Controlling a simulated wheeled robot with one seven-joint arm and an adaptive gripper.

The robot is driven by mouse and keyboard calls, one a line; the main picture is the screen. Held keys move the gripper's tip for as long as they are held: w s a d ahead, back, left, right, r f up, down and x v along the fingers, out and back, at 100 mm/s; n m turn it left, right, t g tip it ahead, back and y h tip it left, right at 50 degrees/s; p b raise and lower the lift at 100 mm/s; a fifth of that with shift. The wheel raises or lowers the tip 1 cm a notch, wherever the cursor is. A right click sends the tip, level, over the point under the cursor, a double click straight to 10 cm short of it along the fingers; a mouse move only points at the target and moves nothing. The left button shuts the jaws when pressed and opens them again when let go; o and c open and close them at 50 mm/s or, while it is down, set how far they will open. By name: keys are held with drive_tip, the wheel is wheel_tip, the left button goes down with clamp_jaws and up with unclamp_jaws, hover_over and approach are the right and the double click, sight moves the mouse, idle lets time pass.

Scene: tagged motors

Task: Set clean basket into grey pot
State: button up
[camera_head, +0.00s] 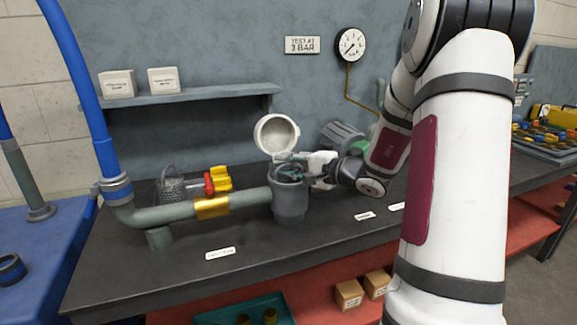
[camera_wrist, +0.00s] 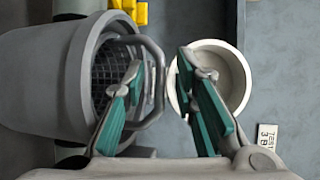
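The grey pot (camera_head: 290,204) stands on the bench at the end of a pipe, its round lid (camera_head: 276,134) swung open. In the wrist view the pot (camera_wrist: 45,80) fills the left side. A mesh basket (camera_wrist: 104,77) sits inside it, with its hoop handle (camera_wrist: 155,58) standing out of the mouth. My gripper (camera_wrist: 162,64) is at the pot's mouth, its teal-padded fingers apart. The left finger overlaps the handle; I cannot tell whether they touch. Another mesh basket (camera_head: 171,188) stands on the bench behind the pipe.
The grey pipe (camera_head: 165,213) with a gold band runs left from the pot. A red and yellow valve-like part (camera_head: 217,181) lies behind it. The open lid is close to my gripper, also in the wrist view (camera_wrist: 232,70). The bench front is mostly clear apart from labels.

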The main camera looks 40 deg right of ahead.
drive_tip(key=shift+r+p, duration=0.45)
drive_tip(key=shift+p, duration=0.15)
drive_tip(key=v, duration=1.2)
drive_tip(key=s+a+r+n+g+y, duration=0.1)
drive_tip(key=s+a+n+g+y, duration=0.15)
drive_tip(key=a, duration=0.65)
drive_tip(key=s+a+r+n+g+y, duration=0.15)
drive_tip(key=a+n+g, duration=0.25)
drive_tip(key=a, duration=0.5)
drive_tip(key=s+a+n+g+y, duration=0.1)
drive_tip(key=s+a+n+g, duration=0.2)
drive_tip(key=a, duration=0.6)
drive_tip(key=s+a+f+n+g+h, duration=0.1)
drive_tip(key=s+a+n+g+h, duration=0.3)
drive_tip(key=s, duration=0.8)
drive_tip(key=s+d+n+h, duration=0.2)
drive_tip(key=s+d+h, duration=0.1)
drive_tip(key=s+h, duration=0.2)
drive_tip(key=s, duration=0.2)
drive_tip(key=shift+s+d+f, duration=0.3)
drive_tip(key=shift+s+f, duration=0.05)
drive_tip(key=shift+f, duration=0.05)
